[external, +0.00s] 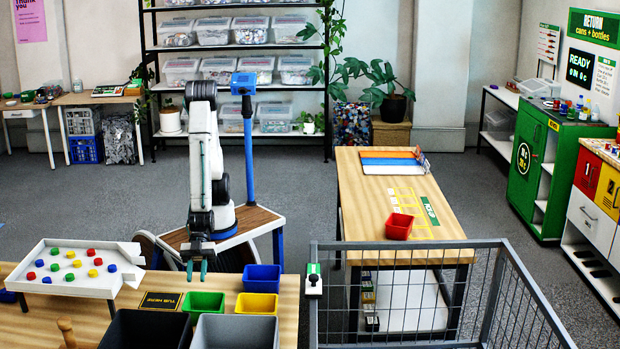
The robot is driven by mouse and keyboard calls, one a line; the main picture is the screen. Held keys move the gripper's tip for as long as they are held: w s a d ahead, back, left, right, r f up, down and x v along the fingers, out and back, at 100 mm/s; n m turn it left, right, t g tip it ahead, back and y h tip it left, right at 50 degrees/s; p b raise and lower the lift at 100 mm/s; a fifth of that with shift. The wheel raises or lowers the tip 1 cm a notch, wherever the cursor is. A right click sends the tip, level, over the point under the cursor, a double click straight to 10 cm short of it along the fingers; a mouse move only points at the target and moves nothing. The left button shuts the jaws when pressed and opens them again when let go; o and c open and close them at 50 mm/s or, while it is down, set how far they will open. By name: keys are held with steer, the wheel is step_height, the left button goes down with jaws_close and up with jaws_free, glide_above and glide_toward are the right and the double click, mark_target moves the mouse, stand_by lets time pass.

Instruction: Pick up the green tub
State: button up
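The green tub (205,304) sits upright on the wooden table at the lower left, and no contents are visible in it. My gripper (197,272) points straight down, with its two teal fingers apart and nothing between them. The fingertips show just above the tub's far rim in the picture, not touching it. How far above or behind the tub they are is hard to tell from this view.
Beside the green tub are a blue tub (262,278), a yellow tub (257,304), a black bin (146,330) and a grey bin (236,333). A white tray (60,283) with colored caps stands left. A red tub (399,227) is on another table.

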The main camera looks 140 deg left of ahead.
mark_target(195, 303)
steer(key=shift+s+d+f+h, duration=0.25)
steer(key=shift+s+d+h, duration=0.05)
steer(key=shift+d, duration=0.35)
steer(key=shift+d+f, duration=0.1)
steer(key=shift+d, duration=0.2)
steer(key=x, duration=0.7)
steer(key=shift+w+d, duration=0.1)
steer(key=shift+d, duration=0.2)
jaws_close()
